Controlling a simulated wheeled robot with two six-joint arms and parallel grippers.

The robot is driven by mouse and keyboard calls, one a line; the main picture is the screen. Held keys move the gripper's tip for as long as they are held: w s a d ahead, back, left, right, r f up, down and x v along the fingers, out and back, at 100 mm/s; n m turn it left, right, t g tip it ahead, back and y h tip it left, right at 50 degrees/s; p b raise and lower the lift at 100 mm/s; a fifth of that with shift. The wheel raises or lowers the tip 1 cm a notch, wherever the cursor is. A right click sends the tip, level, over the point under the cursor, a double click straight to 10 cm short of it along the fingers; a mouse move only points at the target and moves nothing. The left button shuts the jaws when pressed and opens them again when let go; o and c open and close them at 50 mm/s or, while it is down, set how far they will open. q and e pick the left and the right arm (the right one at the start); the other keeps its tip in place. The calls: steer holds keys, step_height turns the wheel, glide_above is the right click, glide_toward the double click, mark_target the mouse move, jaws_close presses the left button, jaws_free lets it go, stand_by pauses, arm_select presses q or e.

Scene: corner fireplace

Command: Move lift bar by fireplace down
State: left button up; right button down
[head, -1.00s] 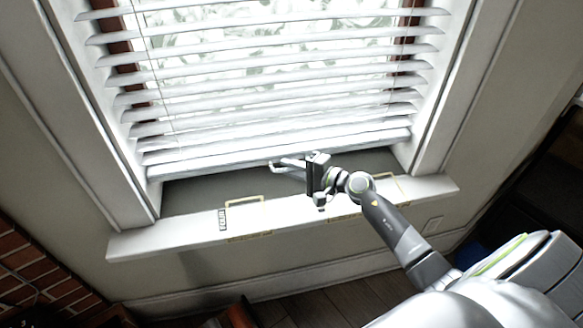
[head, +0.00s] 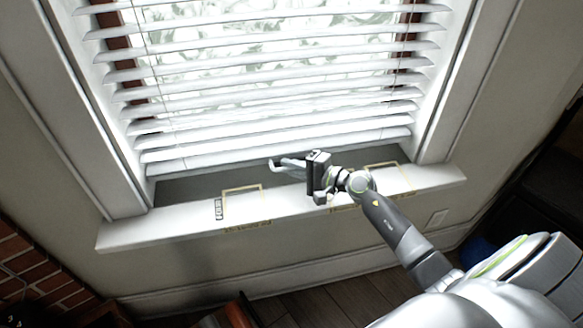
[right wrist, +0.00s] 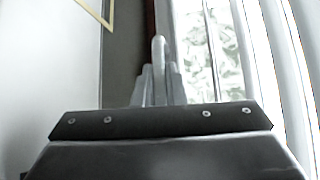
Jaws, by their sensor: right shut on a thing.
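The lift bar (head: 205,160) is the white bottom rail of the window blind (head: 260,92). It hangs a short way above the white window sill (head: 160,228), with a dark gap below it. My right gripper (head: 277,163) is at the bar's lower edge, near its middle, and is shut on it. In the right wrist view the closed grey fingers (right wrist: 158,88) have a pale rounded piece between and beyond them, and the blind slats show at the right. The exact contact is hard to make out. My left gripper is not in view.
White window trim (head: 78,120) frames the blind on both sides. Brickwork (head: 35,270) is at the lower left. Yellow-outlined markings lie on the sill. The sill's left part is clear of objects.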

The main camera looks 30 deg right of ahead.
steer(key=shift+f, duration=0.15)
steer(key=c, duration=1.5)
jaws_free()
